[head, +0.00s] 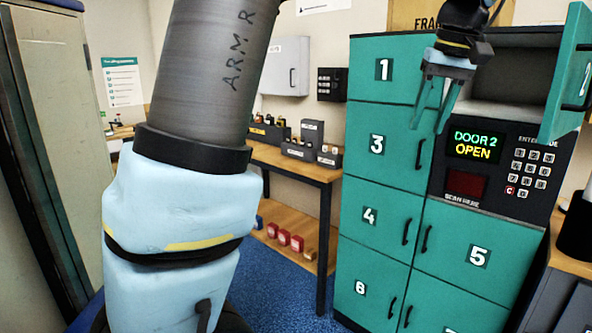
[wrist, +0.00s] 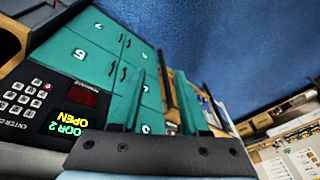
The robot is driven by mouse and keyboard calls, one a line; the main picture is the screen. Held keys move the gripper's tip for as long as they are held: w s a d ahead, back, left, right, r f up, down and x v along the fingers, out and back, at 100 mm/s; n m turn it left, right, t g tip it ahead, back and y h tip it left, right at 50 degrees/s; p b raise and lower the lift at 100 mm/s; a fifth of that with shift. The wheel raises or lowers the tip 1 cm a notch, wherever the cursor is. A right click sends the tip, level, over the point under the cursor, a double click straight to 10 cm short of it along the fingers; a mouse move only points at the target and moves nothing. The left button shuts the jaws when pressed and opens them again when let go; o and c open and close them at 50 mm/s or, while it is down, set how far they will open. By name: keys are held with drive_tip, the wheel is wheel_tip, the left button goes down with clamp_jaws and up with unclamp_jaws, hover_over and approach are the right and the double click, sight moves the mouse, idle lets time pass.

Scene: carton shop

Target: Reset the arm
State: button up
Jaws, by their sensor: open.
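My gripper (head: 436,100) is open and empty in the head view, its two teal fingers pointing down. It hangs in front of the teal locker (head: 385,171), near door 1 and left of the keypad panel. My arm fills the left half of the head view. In the wrist view, my gripper (wrist: 164,105) shows two separate fingers with nothing between them. The keypad panel's display (head: 475,146) reads "DOOR 2 OPEN". Door 2 (head: 570,75) stands swung open at the top right, and the compartment behind it (head: 505,105) looks empty where visible.
A workbench (head: 290,165) with small bins stands behind, left of the locker. Red items (head: 284,237) sit on its lower shelf. A tall cabinet (head: 50,100) is at the far left. A counter with a black container (head: 577,232) is at the right. Blue floor (head: 285,290) shows between.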

drive_tip(key=w+a+f+g, duration=0.1)
drive_tip(key=w+a+f, duration=0.2)
drive_tip(key=a+f, duration=1.1)
drive_tip(key=s+a+f, duration=0.4)
drive_tip(key=a+f, duration=0.1)
drive_tip(key=a, duration=0.4)
drive_tip(key=s+a+f+h, duration=0.1)
drive_tip(key=s+a+f, duration=0.3)
drive_tip(key=a, duration=0.5)
drive_tip(key=shift+f, duration=0.7)
